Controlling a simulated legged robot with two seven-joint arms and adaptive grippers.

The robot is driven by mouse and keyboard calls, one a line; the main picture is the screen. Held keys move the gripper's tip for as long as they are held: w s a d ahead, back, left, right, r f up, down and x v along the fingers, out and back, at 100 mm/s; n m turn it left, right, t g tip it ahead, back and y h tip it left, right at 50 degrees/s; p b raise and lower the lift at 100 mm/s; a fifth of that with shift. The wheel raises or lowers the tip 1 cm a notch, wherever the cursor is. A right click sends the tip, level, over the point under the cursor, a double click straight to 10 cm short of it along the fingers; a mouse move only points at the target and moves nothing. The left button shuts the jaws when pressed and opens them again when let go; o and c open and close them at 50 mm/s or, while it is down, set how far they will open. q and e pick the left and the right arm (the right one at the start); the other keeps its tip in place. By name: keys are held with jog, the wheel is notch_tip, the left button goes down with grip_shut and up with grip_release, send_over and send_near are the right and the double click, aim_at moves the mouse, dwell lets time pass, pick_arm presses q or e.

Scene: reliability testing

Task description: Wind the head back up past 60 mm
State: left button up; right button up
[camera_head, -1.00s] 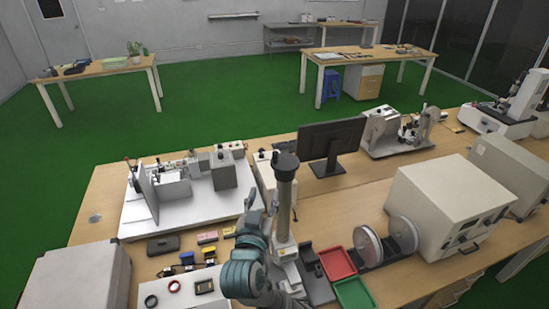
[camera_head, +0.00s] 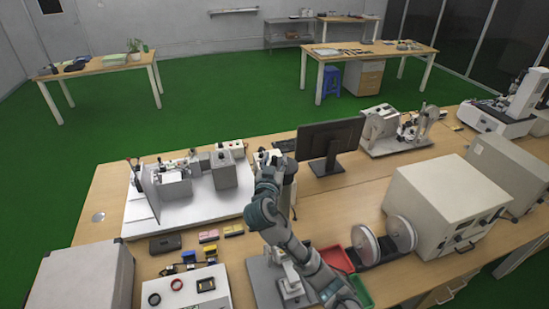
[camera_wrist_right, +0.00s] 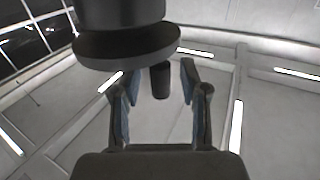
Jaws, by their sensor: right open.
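The test stand's grey column shows in the head view, with its dark top (camera_head: 289,165) partly hidden behind my right gripper (camera_head: 268,162). In the right wrist view a dark round wheel (camera_wrist_right: 125,48) fills the top of the picture. A short dark knob (camera_wrist_right: 161,82) hangs from it, between the two fingers of my open right gripper (camera_wrist_right: 159,95). Clear space shows on the finger sides. The head and any height scale cannot be read. My left gripper is not in view.
A white test rig (camera_head: 140,208) stands left of the stand and a monitor (camera_head: 332,138) behind it. Red tray (camera_head: 336,258), white reels (camera_head: 366,243) and a large cream box (camera_head: 448,205) are at the right. Small parts lie front left.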

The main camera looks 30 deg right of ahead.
grip_shut()
